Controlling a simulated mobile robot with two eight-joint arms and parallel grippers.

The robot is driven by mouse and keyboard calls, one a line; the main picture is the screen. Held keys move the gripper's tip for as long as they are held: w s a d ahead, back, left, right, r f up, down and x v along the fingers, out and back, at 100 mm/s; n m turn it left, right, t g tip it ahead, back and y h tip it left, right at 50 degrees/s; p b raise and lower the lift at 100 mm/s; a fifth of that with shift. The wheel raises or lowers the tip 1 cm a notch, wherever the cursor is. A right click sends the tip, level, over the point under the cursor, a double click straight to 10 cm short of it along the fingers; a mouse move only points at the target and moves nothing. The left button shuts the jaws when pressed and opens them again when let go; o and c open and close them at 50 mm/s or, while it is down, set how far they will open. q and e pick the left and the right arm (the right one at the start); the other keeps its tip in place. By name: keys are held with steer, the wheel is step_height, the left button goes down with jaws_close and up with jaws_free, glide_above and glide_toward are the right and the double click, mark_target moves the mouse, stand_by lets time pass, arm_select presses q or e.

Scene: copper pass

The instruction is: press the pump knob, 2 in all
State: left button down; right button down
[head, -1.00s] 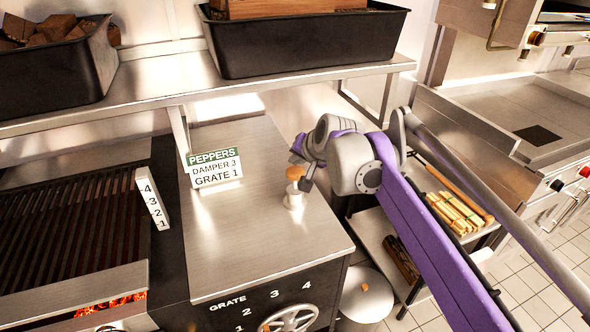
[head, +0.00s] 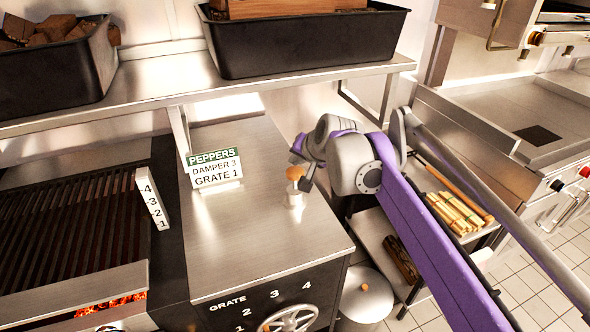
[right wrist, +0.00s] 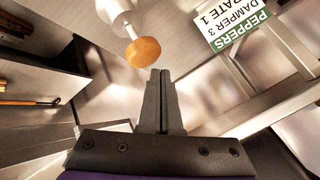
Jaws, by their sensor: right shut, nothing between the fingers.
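The pump has an orange-brown knob (head: 295,173) on a pale cylindrical body (head: 294,197) that stands on the steel counter (head: 255,240). In the right wrist view the knob (right wrist: 143,51) is a round disc on a white stem, just beyond and to the left of my fingertips. My right gripper (head: 306,184) is shut and empty, close beside the knob on its right. In the right wrist view my right gripper (right wrist: 160,72) has its fingers together, with a small gap to the knob visible. My left gripper is not in view.
A sign (head: 215,170) reading Peppers, Damper 3, Grate 1 stands left of the pump. A grill (head: 75,230) lies at left, a handwheel (head: 290,318) below the counter front. A shelf (head: 150,92) with black bins (head: 305,45) runs above. A lower rack (head: 385,250) is at right.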

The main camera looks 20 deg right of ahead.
mark_target(296, 172)
steer(key=shift+f, duration=0.15)
steer(key=shift+f, duration=0.3)
stand_by(0.3)
steer(key=shift+f+b, duration=0.8)
steer(key=shift+f, duration=0.85)
stand_by(1.4)
steer(key=shift+r, duration=0.15)
steer(key=shift+r+p, duration=1.8)
steer(key=shift+r, duration=0.1)
steer(key=shift+r, duration=0.1)
